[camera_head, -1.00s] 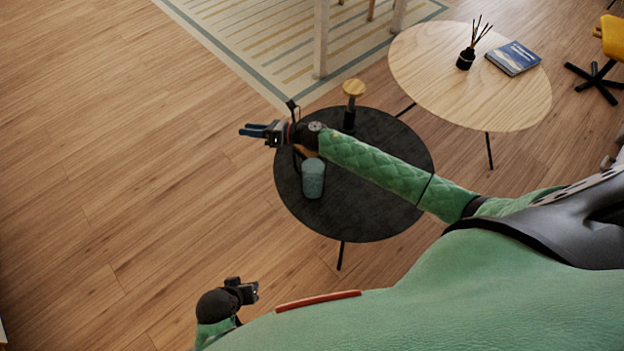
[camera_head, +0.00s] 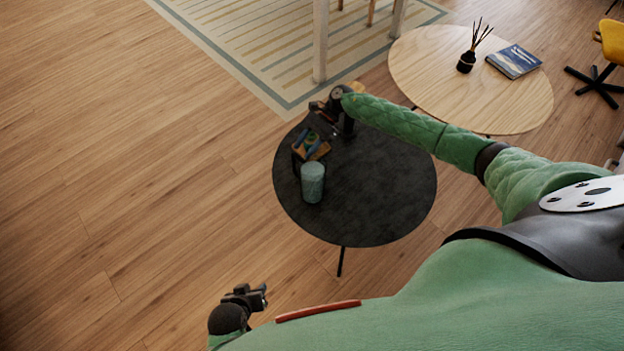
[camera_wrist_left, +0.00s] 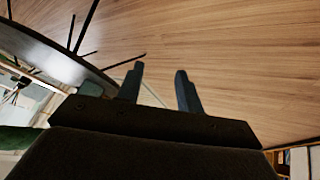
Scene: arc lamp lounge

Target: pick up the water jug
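No clearly shaped water jug shows. The likeliest match is a tan-topped thing (camera_head: 321,152) with a dark, handle-like part at its left, on the black round table (camera_head: 390,200); it is partly hidden by my right gripper. A pale teal cylinder (camera_head: 312,184) stands just in front of it. My right gripper (camera_head: 311,141) points down over the tan-topped thing, its blue fingers apart; contact cannot be told. My left gripper (camera_head: 258,297) is low at the bottom left, away from the table. Its fingers (camera_wrist_left: 158,82) are apart and empty in the left wrist view.
A dark upright thing with a wooden knob (camera_head: 356,86) stands behind my right wrist. A pale wooden table (camera_head: 430,75) at the back right carries a reed diffuser (camera_head: 466,61) and a book (camera_head: 514,61). Open floor (camera_head: 130,190) lies left.

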